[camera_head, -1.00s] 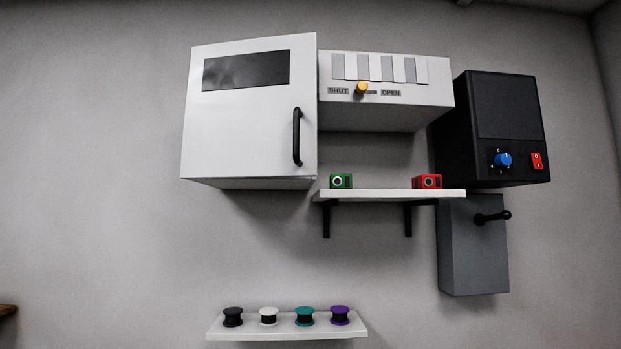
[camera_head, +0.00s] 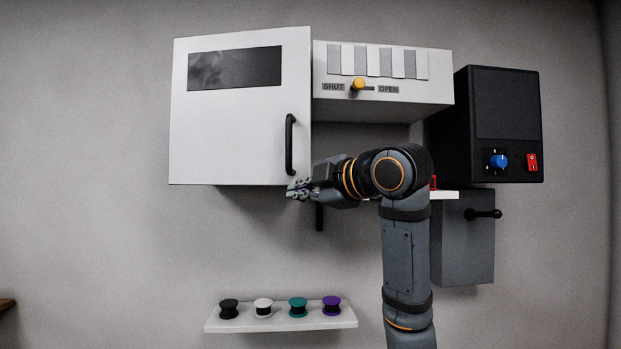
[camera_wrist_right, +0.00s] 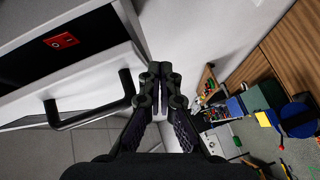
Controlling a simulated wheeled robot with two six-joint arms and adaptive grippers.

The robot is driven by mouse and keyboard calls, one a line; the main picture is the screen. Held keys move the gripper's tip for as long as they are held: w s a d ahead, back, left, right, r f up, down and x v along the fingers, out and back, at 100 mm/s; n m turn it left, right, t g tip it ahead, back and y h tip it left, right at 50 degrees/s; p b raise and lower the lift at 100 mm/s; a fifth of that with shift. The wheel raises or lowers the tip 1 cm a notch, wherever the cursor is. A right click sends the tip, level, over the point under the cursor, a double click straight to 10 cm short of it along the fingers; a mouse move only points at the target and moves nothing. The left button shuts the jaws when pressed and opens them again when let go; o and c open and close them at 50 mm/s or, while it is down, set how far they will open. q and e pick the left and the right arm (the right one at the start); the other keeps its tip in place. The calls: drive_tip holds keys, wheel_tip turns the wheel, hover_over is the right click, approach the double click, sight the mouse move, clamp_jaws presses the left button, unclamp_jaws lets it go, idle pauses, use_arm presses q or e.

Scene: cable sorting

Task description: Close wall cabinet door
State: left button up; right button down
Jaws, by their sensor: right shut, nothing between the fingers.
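The white wall cabinet door (camera_head: 235,135) has a dark window and a black vertical handle (camera_head: 290,145) near its right edge. It covers the cabinet front; whether a small gap is left along its edge I cannot tell. My right gripper (camera_head: 292,189) is beside the door's lower right corner, just below the handle. Its fingers are shut and empty; contact with the door cannot be told. The right wrist view shows the closed fingertips (camera_wrist_right: 160,78) in the middle, with the black handle (camera_wrist_right: 88,112) to their left. My left gripper is out of view.
Right of the door are a white box with a yellow slider (camera_head: 358,84), a black box with a blue knob (camera_head: 498,162) and a grey box with a lever (camera_head: 465,240). My right arm hides most of the shelf between. A lower shelf (camera_head: 280,323) holds several spools.

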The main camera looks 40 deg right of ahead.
drive_tip(key=s+r+n+t, duration=0.1)
drive_tip(key=s+r+n, duration=0.1)
drive_tip(key=s+r, duration=0.35)
drive_tip(key=s+r+n+t, duration=0.1)
drive_tip(key=s+r, duration=0.2)
drive_tip(key=s, duration=0.6)
drive_tip(key=b, duration=0.5)
approach(298, 150)
drive_tip(key=s+a, duration=0.3)
drive_tip(key=shift+h, duration=0.4)
drive_tip(key=w+p, duration=0.1)
drive_tip(key=w, duration=0.1)
drive_tip(key=w+d+p, duration=0.1)
drive_tip(key=w+p, duration=0.1)
drive_tip(key=w, duration=0.1)
drive_tip(key=w+d+p, duration=0.1)
drive_tip(key=w, duration=0.2)
drive_tip(key=shift+w+r+p, duration=0.1)
drive_tip(key=shift+r+p, duration=0.15)
drive_tip(key=shift+p, duration=0.15)
drive_tip(key=shift+w+d+f, duration=0.1)
drive_tip(key=shift+w+d, duration=0.1)
drive_tip(key=shift+d, duration=0.2)
drive_tip(key=shift+a, duration=0.25)
